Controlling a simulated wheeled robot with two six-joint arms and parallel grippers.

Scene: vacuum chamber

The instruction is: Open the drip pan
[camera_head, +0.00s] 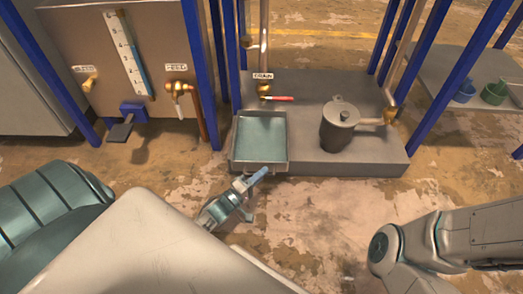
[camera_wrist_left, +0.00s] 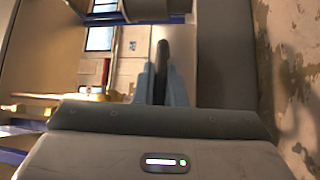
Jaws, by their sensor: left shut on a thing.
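The drip pan (camera_head: 262,138) is a square, shallow metal tray with a greenish inside. It sits at the left end of the low grey platform, below the DRAIN label. My left gripper (camera_head: 257,176) is at the pan's front edge, with its blue fingertips close to the front wall. In the left wrist view my left gripper (camera_wrist_left: 160,88) is shut on a dark bar (camera_wrist_left: 162,58), which appears to be the pan's handle. The head view hides most of the handle behind the fingers. My right arm is at the lower right, with its gripper out of view.
A lidded metal pot (camera_head: 339,125) stands on the grey platform (camera_head: 385,155), right of the pan. A red-handled valve (camera_head: 272,97) is behind the pan. Blue posts (camera_head: 200,75) rise around the platform. Floor (camera_head: 310,215) in front is clear apart from my arms.

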